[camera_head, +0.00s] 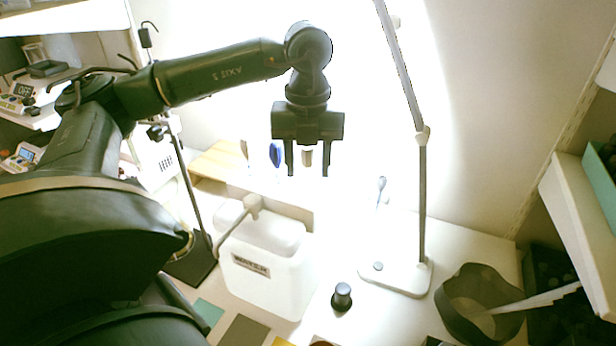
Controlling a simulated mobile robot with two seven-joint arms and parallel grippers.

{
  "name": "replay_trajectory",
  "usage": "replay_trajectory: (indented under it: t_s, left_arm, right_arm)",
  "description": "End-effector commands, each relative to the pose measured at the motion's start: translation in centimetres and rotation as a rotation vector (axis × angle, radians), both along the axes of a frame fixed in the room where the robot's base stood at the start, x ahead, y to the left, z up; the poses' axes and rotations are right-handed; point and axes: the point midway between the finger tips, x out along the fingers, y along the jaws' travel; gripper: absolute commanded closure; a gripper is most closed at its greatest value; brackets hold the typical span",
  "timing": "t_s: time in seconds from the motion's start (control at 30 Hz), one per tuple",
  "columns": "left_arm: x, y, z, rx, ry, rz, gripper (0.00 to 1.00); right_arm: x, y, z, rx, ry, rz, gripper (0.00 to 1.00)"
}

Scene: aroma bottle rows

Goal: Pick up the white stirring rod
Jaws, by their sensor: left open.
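My left gripper (307,172) is open and hangs pointing down in the upper middle of the head view, in front of the bright wall. A small pale, beige-tipped thing (308,157) shows between its fingers; I cannot tell whether it is the white stirring rod or lies behind the gripper. A blue upright tool head (276,153) and a thin brownish one (245,149) stand just left of the gripper. A white ridged stick (537,299) leans out of a dark wavy-rimmed pot (447,309) at the lower right. My right gripper is out of view.
A white water tank (270,279) with a spout stands below the gripper. A desk lamp (396,277) rises right of it. A dark knobbed weight (342,297) sits on the white table between them. Shelves flank both sides.

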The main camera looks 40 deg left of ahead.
Motion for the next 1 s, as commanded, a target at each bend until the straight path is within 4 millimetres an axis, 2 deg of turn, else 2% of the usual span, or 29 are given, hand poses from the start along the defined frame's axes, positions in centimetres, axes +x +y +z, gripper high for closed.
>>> replay_trajectory:
  t_s: [0.17,0.67,0.9,1.0]
  left_arm:
    - [-0.01,0.01,-0.02,0.000,0.000,0.000,0.57]
    - [0.01,0.01,0.02,0.000,0.000,0.000,0.98]
    - [0.02,-0.01,0.12,0.000,-0.001,0.000,0.99]
    - [0.07,-0.02,0.83,0.000,-0.003,0.000,0.99]
  right_arm:
    - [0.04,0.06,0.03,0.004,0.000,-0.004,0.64]
    - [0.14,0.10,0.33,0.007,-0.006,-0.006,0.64]
    - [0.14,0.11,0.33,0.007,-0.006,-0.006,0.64]
    - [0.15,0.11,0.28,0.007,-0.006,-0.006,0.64]
